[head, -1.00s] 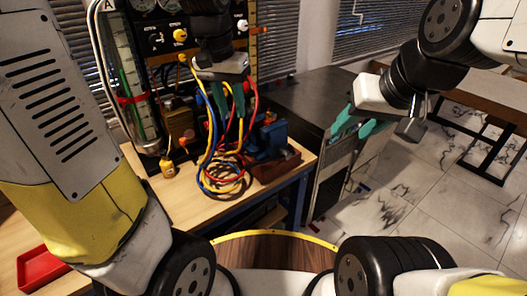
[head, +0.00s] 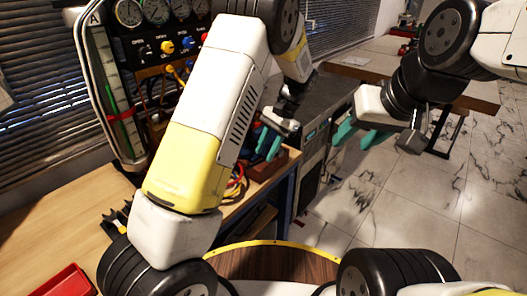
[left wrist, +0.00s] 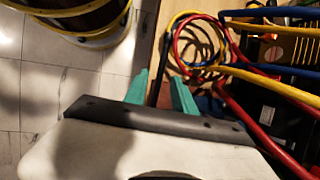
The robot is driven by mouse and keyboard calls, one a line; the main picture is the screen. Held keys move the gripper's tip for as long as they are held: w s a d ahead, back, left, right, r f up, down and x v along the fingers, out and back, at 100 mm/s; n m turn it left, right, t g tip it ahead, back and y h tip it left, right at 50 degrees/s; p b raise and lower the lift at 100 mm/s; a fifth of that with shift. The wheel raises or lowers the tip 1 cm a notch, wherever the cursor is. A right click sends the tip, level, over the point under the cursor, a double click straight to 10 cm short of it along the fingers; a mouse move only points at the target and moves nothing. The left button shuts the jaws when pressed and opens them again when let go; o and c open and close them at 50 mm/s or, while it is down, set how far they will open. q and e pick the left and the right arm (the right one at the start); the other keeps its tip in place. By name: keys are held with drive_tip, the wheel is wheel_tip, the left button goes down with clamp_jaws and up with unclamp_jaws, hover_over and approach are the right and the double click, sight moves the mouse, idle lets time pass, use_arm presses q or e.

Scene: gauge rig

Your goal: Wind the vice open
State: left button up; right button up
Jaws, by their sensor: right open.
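The blue vice sits on a red-brown base (head: 287,162) at the right end of the workbench. In the head view my left gripper mostly hides its blue body. My left gripper (head: 268,146) is over the vice, its teal fingers apart and pointing down. In the left wrist view its fingers (left wrist: 160,92) are spread, with a dark rod between or behind them. A bit of blue (left wrist: 204,104) shows beside the right finger; contact cannot be told. My right gripper (head: 358,135) is open and empty, off to the right in front of the grey cabinet.
A gauge panel (head: 165,45) with knobs stands at the back left. Looped coloured hoses (left wrist: 205,50) lie close to my left gripper. A red tray (head: 62,283) is at the bench's front left.

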sight(260, 162)
use_arm(q)
drive_tip(key=x, duration=0.5)
drive_tip(key=shift+c, duration=0.2)
clamp_jaws()
idle(1.2)
